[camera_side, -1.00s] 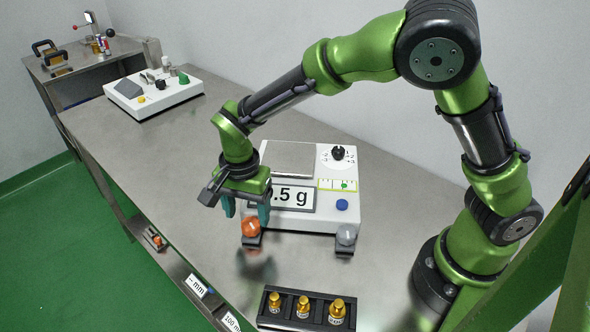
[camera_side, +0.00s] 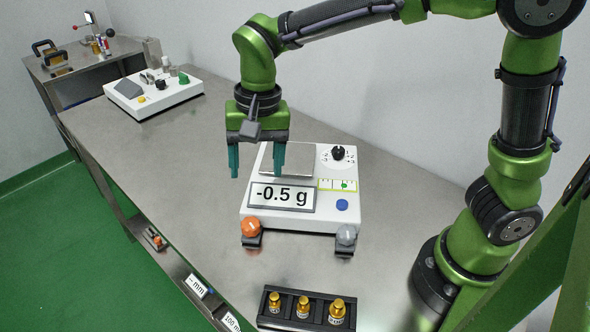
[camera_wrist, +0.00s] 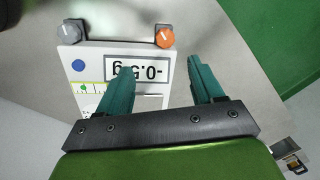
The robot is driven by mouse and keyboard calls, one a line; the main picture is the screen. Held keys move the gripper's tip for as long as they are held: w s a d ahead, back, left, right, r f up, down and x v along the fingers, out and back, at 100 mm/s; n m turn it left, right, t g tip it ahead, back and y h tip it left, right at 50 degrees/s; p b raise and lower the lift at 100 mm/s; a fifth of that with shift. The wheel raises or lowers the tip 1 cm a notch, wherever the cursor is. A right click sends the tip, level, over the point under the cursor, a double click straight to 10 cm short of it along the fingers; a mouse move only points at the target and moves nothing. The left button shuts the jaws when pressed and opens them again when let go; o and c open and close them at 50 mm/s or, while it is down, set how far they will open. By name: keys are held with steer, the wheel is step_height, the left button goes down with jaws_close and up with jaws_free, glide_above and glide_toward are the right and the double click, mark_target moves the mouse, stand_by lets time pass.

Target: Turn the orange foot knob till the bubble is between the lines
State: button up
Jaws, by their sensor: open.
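The white scale (camera_side: 300,221) stands on the steel bench, its display (camera_side: 282,196) reading -0.5 g. The orange foot knob (camera_side: 251,227) is at its front left corner and also shows in the wrist view (camera_wrist: 165,37). A yellow-green level strip (camera_side: 338,185) with dark lines holds a green bubble (camera_side: 345,185), right of the strip's middle; its exact place against the lines is too small to tell. My gripper (camera_side: 257,173) is open and empty above the scale's left rear side, apart from the knob. In the wrist view its teal fingers (camera_wrist: 160,75) spread over the display edge.
A grey foot knob (camera_side: 346,234) is at the front right, with a blue button (camera_side: 342,204) and black dial (camera_side: 338,153) above. A black rack (camera_side: 268,313) of brass weights lies in front. A white device (camera_side: 154,93) stands at the back left. The bench left of the scale is clear.

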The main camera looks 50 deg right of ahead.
steer(key=s+d+r+n+t, duration=0.1)
steer(key=s+d+r+t, duration=0.1)
steer(key=s+d, duration=0.4)
steer(key=s+d+r+n+t, duration=0.2)
steer(key=s+d+r+t, duration=0.1)
steer(key=s+d, duration=0.3)
steer(key=shift+d+r+n+t+y, duration=0.3)
steer(key=shift+d+r+t+y, duration=0.1)
steer(key=shift+d+t, duration=0.6)
steer(key=shift+s, duration=0.1)
steer(key=m+g+h, duration=0.2)
steer(key=m+g, duration=0.5)
steer(key=m, duration=0.2)
glide_above(251, 222)
step_height(251, 222, down, 5)
steer(key=shift+n, duration=0.3)
step_height(251, 222, down, 17)
steer(key=shift+r, duration=0.2)
